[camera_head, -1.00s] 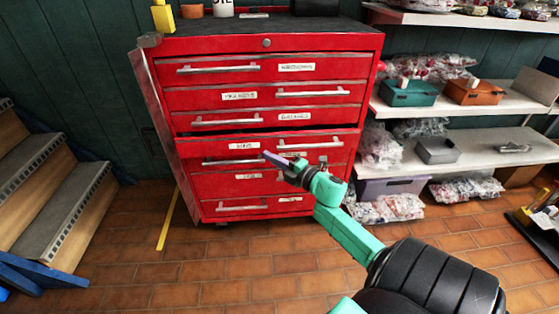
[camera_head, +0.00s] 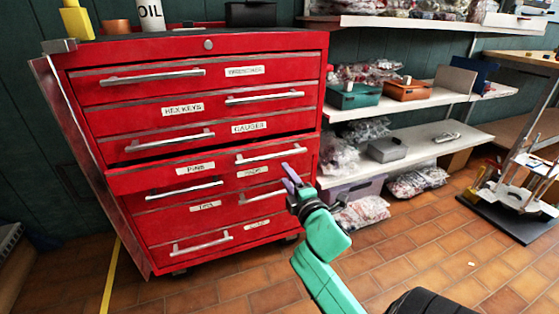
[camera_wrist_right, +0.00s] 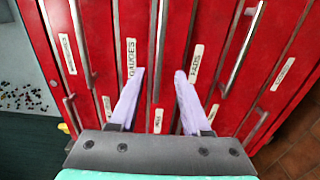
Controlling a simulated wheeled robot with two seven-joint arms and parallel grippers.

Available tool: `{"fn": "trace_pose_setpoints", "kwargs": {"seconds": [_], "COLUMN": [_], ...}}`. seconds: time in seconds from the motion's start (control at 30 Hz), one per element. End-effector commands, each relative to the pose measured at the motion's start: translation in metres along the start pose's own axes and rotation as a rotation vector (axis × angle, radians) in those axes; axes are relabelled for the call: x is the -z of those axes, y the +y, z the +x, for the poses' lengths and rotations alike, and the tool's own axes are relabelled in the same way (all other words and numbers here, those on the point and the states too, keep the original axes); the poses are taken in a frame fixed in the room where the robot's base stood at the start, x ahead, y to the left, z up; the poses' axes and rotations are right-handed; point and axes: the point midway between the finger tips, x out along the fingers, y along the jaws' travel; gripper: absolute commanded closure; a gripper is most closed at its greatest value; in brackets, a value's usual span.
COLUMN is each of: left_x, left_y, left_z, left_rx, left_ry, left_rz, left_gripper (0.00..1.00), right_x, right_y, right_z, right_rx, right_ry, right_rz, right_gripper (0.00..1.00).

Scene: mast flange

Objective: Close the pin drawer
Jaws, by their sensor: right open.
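The pin drawer (camera_head: 225,162), labelled PINS, is the fourth front down in a red tool cabinet (camera_head: 68,100). It stands out a little from the fronts above, with a dark gap over it. Its bar handle (camera_head: 268,153) is on the right half. My right gripper (camera_head: 288,178) is open and empty, just in front of the cabinet's right side, a little below that handle. In the right wrist view, the two pale fingers (camera_wrist_right: 160,74) point at the drawer fronts, which appear turned sideways. Contact with the drawer cannot be told. My left gripper is not in view.
The other drawers look shut. An oil can (camera_head: 150,14) and a black box (camera_head: 249,14) stand on the cabinet. Shelves (camera_head: 440,150) with bins and bagged parts are at the right. The tiled floor in front is mostly clear.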

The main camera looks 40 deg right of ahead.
Motion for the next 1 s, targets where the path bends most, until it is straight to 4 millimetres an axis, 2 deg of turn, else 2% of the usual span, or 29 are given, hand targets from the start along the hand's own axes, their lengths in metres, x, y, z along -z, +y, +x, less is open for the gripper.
{"fn": "trace_pose_setpoints", "kwargs": {"seconds": [0.2,0.4,0.53,0.77,0.9,1.0], "left_x": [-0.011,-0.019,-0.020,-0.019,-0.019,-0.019], "left_y": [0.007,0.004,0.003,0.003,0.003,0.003], "left_z": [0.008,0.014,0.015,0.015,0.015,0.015], "left_rx": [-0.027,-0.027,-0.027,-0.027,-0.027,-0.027], "left_ry": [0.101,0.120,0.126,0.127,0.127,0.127], "left_rz": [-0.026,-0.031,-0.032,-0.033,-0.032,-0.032], "left_gripper": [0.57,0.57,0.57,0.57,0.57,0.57], "right_x": [0.000,0.000,0.000,0.000,0.000,0.000], "right_y": [0.000,-0.001,0.000,0.001,0.001,0.001], "right_z": [0.060,0.103,0.115,0.116,0.116,0.116], "right_rx": [-0.007,-0.004,-0.002,-0.002,-0.002,-0.002], "right_ry": [0.000,0.000,0.001,0.001,0.001,0.001], "right_rz": [-0.001,0.001,0.001,0.000,0.001,0.001], "right_gripper": [0.53,0.53,0.53,0.53,1.00,1.00]}}
